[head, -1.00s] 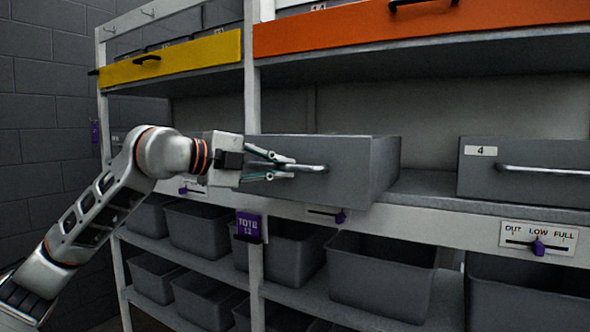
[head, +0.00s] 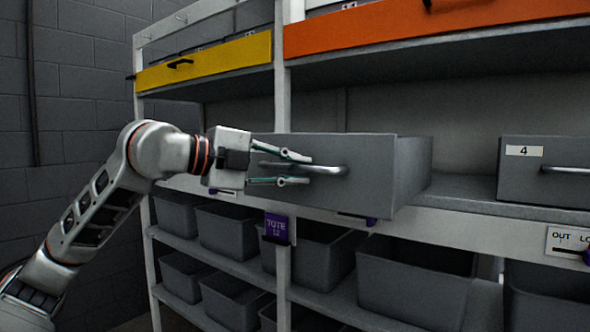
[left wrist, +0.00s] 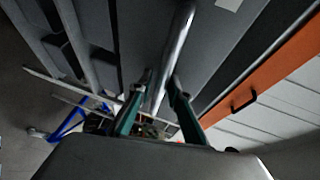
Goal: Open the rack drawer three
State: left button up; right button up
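A grey drawer (head: 365,150) stands out from the rack, left of the drawer marked 4, with its side wall showing. The gripper covers its left front, and I see no number on it in the head view. Its metal bar handle (head: 330,170) lies level between the fingers of my left gripper (head: 295,169). The fingers are spread, one above and one below the bar, with gaps visible. In the left wrist view the handle (left wrist: 178,45) runs between the two green fingers (left wrist: 155,98). My right gripper is not in view.
Drawer 4 (head: 545,180) sits to the right, with bare shelf between. Orange (head: 420,32) and yellow (head: 205,62) fronts are above. Grey totes (head: 415,280) fill the shelves below. A purple tote tag (head: 277,228) hangs on the post. A block wall is at left.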

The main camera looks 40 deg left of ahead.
pick_arm(q)
jog(key=shift+v, duration=5.95)
jog(key=shift+r, duration=0.1)
